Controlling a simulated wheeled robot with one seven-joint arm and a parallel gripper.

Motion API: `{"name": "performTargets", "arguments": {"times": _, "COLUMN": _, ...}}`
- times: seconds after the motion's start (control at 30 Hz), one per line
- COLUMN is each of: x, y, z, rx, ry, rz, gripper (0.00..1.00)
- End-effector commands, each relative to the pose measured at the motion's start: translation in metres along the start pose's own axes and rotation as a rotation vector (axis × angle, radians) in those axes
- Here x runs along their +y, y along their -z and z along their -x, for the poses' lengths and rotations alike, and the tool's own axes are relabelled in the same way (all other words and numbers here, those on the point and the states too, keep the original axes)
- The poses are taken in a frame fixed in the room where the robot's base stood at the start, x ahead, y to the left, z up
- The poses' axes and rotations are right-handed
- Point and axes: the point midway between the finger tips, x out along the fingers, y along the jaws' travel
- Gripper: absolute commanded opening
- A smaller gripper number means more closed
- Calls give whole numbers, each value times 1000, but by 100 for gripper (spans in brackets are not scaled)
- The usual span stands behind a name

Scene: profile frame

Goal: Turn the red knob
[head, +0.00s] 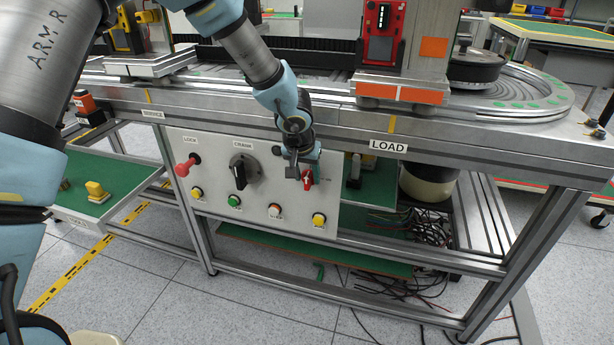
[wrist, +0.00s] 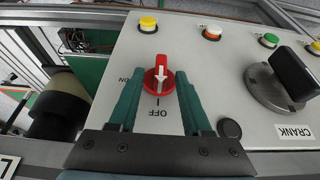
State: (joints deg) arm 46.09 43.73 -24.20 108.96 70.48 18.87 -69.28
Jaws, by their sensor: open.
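The red knob (head: 308,180) is on the grey control panel (head: 265,178), under the LOAD end of the bench. In the wrist view the red knob (wrist: 159,80) has a white marking on its raised bar, with ON printed to its left and OFF below it. The bar lies roughly in line with the OFF mark. My gripper (wrist: 158,76) is open, with one green finger on each side of the knob. A small gap seems to show on both sides. In the head view my gripper (head: 302,167) covers part of the knob.
The panel also carries a black crank (head: 240,173), a red lock knob (head: 186,167) and a row of coloured buttons, including a yellow one (head: 319,220). A dark round plug (wrist: 229,128) is beside the right finger. The bench edge (head: 330,125) overhangs the panel.

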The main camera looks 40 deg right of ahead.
Motion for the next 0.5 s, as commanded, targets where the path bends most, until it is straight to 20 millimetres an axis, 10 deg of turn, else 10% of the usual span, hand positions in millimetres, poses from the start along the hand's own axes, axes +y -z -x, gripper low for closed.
{"name": "performTargets", "arguments": {"times": 0.33, "x": 0, "y": 0, "z": -3, "rx": 1, "ry": 0, "rz": -1, "gripper": 48}}
{"name": "performTargets", "arguments": {"times": 0.5, "x": 0, "y": 0, "z": -3, "rx": 1, "ry": 0, "rz": -1, "gripper": 28}}
